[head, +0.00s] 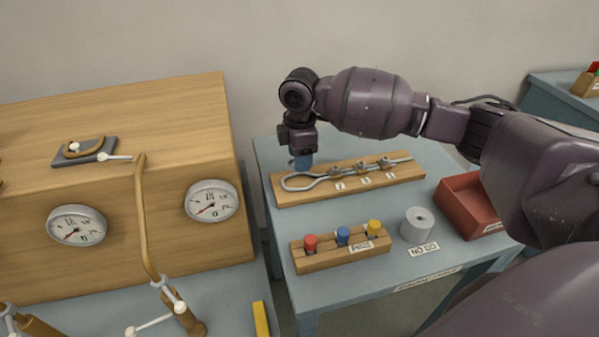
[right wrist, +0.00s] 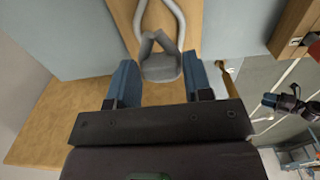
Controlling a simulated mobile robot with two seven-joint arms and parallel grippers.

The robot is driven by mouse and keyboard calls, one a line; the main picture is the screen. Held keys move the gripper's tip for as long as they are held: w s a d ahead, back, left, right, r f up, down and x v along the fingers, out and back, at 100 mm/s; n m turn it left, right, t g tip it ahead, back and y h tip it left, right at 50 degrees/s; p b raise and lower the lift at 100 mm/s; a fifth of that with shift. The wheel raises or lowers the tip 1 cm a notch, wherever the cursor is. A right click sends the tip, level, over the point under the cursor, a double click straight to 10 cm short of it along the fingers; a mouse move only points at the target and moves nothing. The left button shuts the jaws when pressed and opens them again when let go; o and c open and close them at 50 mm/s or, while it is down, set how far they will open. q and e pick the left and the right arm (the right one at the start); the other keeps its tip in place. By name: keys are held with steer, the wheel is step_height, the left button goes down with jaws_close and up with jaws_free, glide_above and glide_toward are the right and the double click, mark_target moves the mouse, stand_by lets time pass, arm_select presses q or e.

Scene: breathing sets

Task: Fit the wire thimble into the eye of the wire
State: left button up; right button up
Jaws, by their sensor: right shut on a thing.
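The wire (head: 298,183) lies along a wooden board (head: 400,181) on the table to the right, its eye a rounded loop at the board's left end. In the right wrist view the wire's eye (right wrist: 179,20) shows at the top. My right gripper (head: 302,162) points down just above the eye. In the right wrist view its blue fingers (right wrist: 160,82) are shut on the grey wire thimble (right wrist: 161,68), whose open ends reach toward the loop. In the head view the thimble is mostly hidden by the fingers; whether it touches the wire I cannot tell.
Clips (head: 362,168) hold the wire on the board. In front stand a wooden block (head: 340,254) with red, blue and yellow pegs, a grey roll (head: 417,224) and a red tray (head: 470,207). A wooden cabinet (head: 110,200) with gauges stands left.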

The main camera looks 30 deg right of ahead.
mark_target(300, 183)
step_height(300, 183, down, 5)
steer(key=shift+f+b, duration=0.1)
steer(key=shift+b, duration=0.35)
steer(key=shift+f, duration=0.1)
arm_select(q)
steer(key=shift+f, duration=0.45)
arm_select(e)
steer(key=o, duration=0.9)
arm_select(q)
steer(key=shift+s+a+r+p, duration=0.1)
steer(key=shift+s+r+p, duration=0.15)
steer(key=shift+r+p, duration=0.6)
arm_select(e)
step_height(300, 183, up, 12)
steer(key=shift+r, duration=0.15)
